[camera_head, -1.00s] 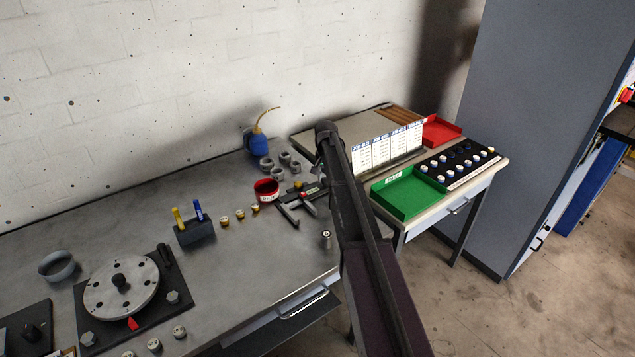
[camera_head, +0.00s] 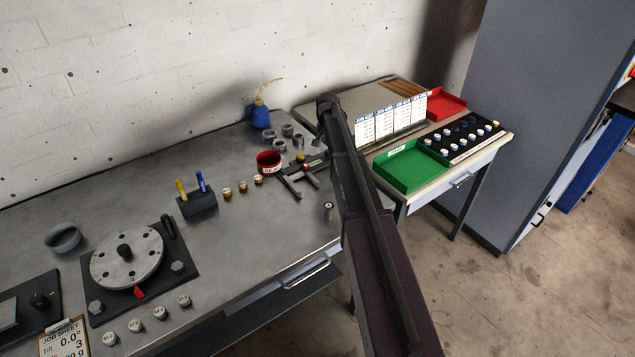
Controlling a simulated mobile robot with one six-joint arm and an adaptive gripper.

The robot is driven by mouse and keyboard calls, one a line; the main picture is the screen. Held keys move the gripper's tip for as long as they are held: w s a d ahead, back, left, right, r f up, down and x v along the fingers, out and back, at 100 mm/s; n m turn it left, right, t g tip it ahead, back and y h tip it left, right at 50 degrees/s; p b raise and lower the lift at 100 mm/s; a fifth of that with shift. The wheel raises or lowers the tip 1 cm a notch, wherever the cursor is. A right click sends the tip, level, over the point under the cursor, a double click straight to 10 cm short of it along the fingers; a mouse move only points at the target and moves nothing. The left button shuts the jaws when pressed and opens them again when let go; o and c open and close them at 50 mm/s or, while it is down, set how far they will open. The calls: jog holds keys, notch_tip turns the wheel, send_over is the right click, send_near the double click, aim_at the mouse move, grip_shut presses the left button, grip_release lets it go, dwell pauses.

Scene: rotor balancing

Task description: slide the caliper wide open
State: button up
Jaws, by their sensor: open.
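The caliper (camera_head: 289,186) lies on the grey workbench, right of the red cup (camera_head: 268,162). Its two dark jaws point toward the front of the bench with a gap between them. Its beam runs back and right until my arm covers it, so its far end is hidden. My arm's dark link crosses the picture from the bottom right up to a joint just beyond the caliper. My gripper cannot be made out; it seems hidden behind that link, so its contact with the caliper cannot be told.
A blue oil can (camera_head: 260,116) and several grey rings stand behind the caliper. Small brass-coloured weights and a pen block (camera_head: 197,204) are left of it. A rotor disc (camera_head: 127,256) is further left. A green tray (camera_head: 411,168) is right of my arm.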

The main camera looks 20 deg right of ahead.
aim_at(314, 163)
jog(key=shift+s+a, duration=0.3)
jog(key=shift+a, duration=0.4)
jog(key=a, duration=0.2)
jog(key=s+a, duration=0.1)
jog(key=a, duration=0.1)
jog(key=shift+s+r, duration=0.15)
jog(key=shift+r+p, duration=0.55)
jog(key=shift+p, duration=0.15)
notch_tip(314, 163, up, 13)
jog(key=p, duration=1.3)
jog(key=s+a+f+n+b, duration=0.2)
jog(key=s+f+b, duration=0.1)
jog(key=s, duration=0.5)
jog(key=s+a+f+n+b, duration=0.2)
jog(key=s+a+f+b, duration=0.1)
jog(key=s, duration=0.5)
jog(key=s+a+f+n+b, duration=0.1)
jog(key=s+a+f+b, duration=0.1)
jog(key=s, duration=0.6)
jog(key=shift+s+a+f+n+b, duration=0.25)
jog(key=shift+f+n+b, duration=0.15)
jog(key=shift+f+b, duration=0.25)
jog(key=s+a+n, duration=0.1)
jog(key=s, duration=0.6)
jog(key=shift+s+a+n, duration=0.2)
jog(key=shift+n, duration=0.2)
